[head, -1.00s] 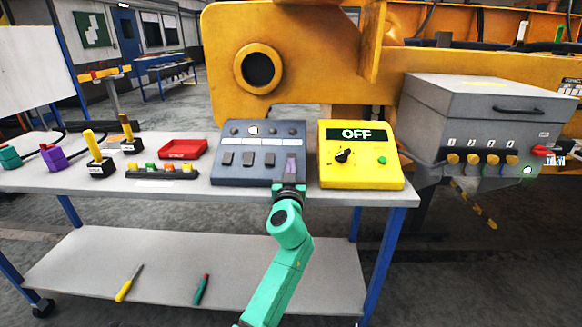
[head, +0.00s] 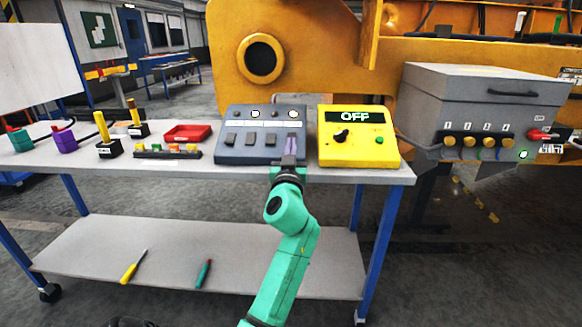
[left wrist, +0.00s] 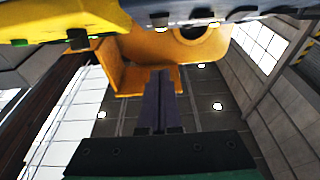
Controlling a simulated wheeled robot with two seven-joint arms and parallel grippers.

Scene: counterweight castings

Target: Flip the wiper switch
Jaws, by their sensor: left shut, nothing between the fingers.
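The blue-grey switch panel (head: 225,155) stands on the bench, with a row of dark rocker switches below a pale label strip and a row of lamps. The label text is too small to read, so I cannot tell which switch is the wiper's. The second lamp and the rightmost lamp (head: 294,114) are lit. My left gripper (head: 290,145) is shut and empty in front of the rightmost switch, which its fingers hide. I cannot tell whether they touch it. The closed fingers (left wrist: 160,85) show in the left wrist view, with the panel's edge above. My right gripper is out of view.
The yellow box (head: 360,152) marked OFF, with a black knob, stands close to the panel's right. A red tray (head: 187,133) and a button strip (head: 153,154) are at the left. A grey box (head: 480,100) stands farther right.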

